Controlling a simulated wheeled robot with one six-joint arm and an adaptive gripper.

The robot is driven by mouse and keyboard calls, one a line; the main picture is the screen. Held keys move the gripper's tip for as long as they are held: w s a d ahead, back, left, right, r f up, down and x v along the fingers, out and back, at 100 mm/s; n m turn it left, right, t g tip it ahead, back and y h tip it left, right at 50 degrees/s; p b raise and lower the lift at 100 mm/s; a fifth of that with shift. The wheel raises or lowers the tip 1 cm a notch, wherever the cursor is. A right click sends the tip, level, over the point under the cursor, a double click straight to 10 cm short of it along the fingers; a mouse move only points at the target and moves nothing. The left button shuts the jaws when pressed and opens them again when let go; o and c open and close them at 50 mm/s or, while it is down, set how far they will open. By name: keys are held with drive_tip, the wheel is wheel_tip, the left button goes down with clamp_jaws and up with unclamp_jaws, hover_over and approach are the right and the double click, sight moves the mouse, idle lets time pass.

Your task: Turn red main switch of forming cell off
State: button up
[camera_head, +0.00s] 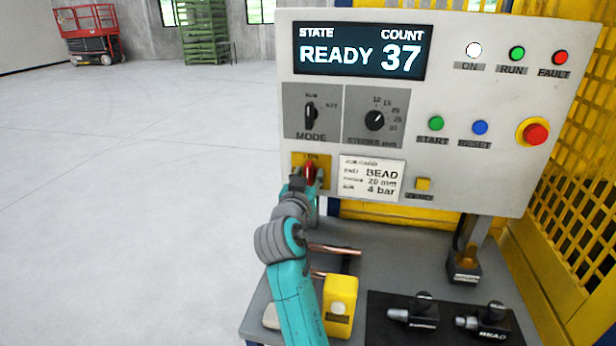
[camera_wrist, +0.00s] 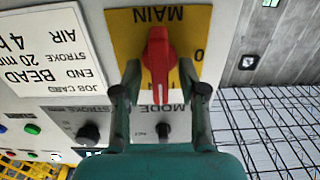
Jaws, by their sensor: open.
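The red main switch (camera_head: 310,173) sits on a yellow plate (camera_head: 297,158) at the lower left of the control panel. Its handle looks upright, toward the "I ON" mark. In the wrist view, turned upside down, the red handle (camera_wrist: 159,62) stands on the yellow plate (camera_wrist: 125,45) with "MAIN" and a "0" at its side. My gripper (camera_wrist: 162,92) is open, with one finger to each side of the handle's end; contact cannot be told. In the head view my gripper (camera_head: 304,188) is at the switch and hides its lower part.
The panel display (camera_head: 362,50) reads READY, count 37, and the ON lamp (camera_head: 474,50) is white. The MODE knob (camera_head: 310,113) is just above the switch and the job card (camera_head: 371,180) right of it. Below, a table holds copper tubes (camera_head: 335,249) and a yellow block (camera_head: 340,302).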

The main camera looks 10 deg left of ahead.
drive_tip(key=shift+w, duration=0.1)
clamp_jaws()
drive_tip(key=shift+n, duration=0.3)
drive_tip(key=n, duration=0.3)
drive_tip(key=shift+a, duration=0.15)
drive_tip(key=n, duration=0.5)
drive_tip(key=shift+a+f, duration=0.15)
drive_tip(key=n, duration=0.4)
drive_tip(key=shift+f+n, duration=0.1)
drive_tip(key=shift+n, duration=0.2)
drive_tip(key=n, duration=0.4)
drive_tip(key=shift+a+f+n, duration=0.1)
drive_tip(key=shift+f+n, duration=0.05)
drive_tip(key=shift+n, duration=0.15)
